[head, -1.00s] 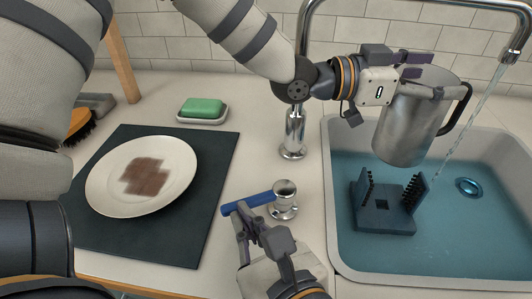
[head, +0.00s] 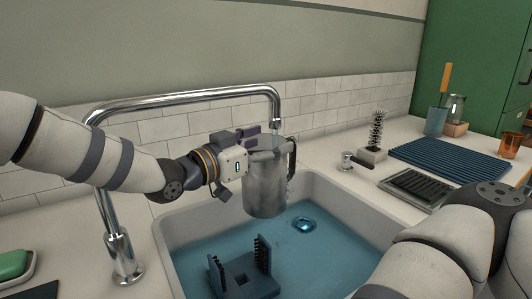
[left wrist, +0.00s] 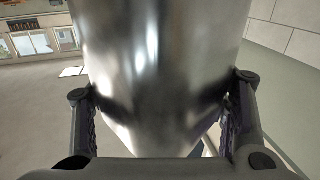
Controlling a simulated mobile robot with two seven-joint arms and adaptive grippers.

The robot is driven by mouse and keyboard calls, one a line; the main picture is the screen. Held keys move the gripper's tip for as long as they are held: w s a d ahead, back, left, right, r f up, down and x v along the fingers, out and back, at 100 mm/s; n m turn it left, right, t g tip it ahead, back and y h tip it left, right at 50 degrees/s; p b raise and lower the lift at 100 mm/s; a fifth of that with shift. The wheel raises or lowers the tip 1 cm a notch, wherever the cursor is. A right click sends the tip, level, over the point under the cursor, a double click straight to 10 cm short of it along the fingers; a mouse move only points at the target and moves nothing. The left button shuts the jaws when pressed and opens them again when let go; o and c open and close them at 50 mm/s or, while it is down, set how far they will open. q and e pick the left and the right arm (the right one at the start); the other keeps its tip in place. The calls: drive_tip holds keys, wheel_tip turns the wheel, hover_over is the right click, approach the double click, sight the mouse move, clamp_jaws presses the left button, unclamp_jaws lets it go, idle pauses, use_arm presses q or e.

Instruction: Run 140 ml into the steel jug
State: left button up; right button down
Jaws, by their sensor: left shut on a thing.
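The steel jug (head: 266,185) is upright above the sink, with its dark handle on the right. My left gripper (head: 240,165) is shut on its left side. In the left wrist view the shiny jug wall (left wrist: 160,70) fills the space between the two fingers (left wrist: 160,125). The tap spout (head: 276,115) comes down just above the jug's mouth. My right gripper is out of view; only part of my right arm shows at lower right.
The sink basin (head: 180,242) holds bluish water, a dark blue bristled rack (head: 245,282) and a drain (head: 304,224).

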use_arm(q)
drive_tip(key=x, duration=0.3)
drive_tip(key=shift+w+d, duration=0.1)
drive_tip(key=shift+r, duration=0.1)
idle(0.8)
approach(279, 138)
drive_tip(key=v, duration=0.4)
drive_tip(key=shift+r, duration=0.1)
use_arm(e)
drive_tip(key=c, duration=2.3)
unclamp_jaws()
